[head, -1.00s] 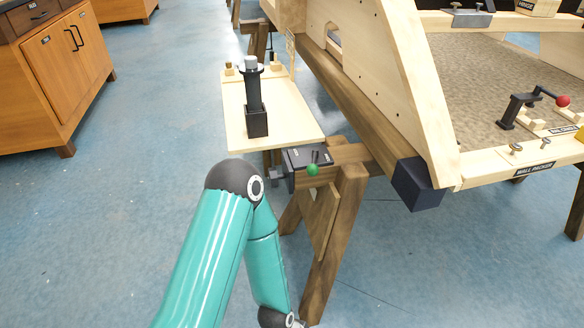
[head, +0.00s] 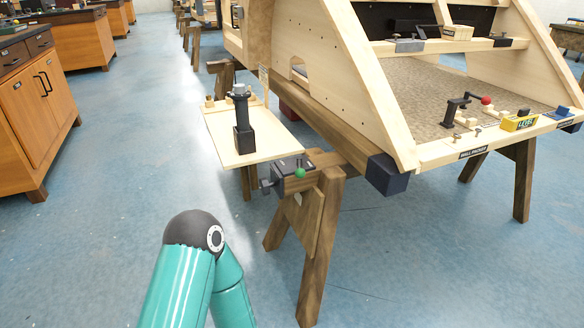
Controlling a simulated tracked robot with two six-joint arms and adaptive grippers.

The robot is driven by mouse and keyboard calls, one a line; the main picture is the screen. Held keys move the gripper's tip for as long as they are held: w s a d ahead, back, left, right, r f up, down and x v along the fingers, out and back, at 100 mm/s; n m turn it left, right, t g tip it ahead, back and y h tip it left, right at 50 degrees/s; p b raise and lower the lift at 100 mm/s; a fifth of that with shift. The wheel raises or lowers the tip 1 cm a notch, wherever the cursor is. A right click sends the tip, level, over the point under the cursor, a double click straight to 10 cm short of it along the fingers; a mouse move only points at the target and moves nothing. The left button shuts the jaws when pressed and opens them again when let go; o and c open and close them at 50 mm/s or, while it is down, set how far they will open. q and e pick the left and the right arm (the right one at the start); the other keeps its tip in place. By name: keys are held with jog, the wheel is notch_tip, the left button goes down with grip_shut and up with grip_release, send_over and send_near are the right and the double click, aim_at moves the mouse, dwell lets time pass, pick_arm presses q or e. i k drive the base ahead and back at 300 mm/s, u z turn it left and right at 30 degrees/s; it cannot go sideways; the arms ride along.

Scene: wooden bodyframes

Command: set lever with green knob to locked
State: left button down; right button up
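The green knob (head: 300,173) is a small ball on the lever at a dark box-like fitting (head: 290,168). The fitting sits at the near end of the wooden trestle, below the wooden frame. The lever arm itself is short and too small to read clearly, so I cannot tell its position. One of my teal arms, with a dark joint cap, rises from the bottom edge left of the trestle. Its bend is below and left of the knob, apart from it. Neither gripper shows in the view.
A light board (head: 225,145) with a black upright device (head: 243,125) stands behind the fitting. A dark block (head: 386,175) caps the beam to the right. A red-knobbed lever (head: 486,100) is on the frame. Trestle legs (head: 318,255) stand below. The blue floor at left is open.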

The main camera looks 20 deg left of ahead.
aim_at(301, 173)
jog(key=z, duration=0.15)
jog(key=i, duration=0.9)
jog(key=u, duration=0.1)
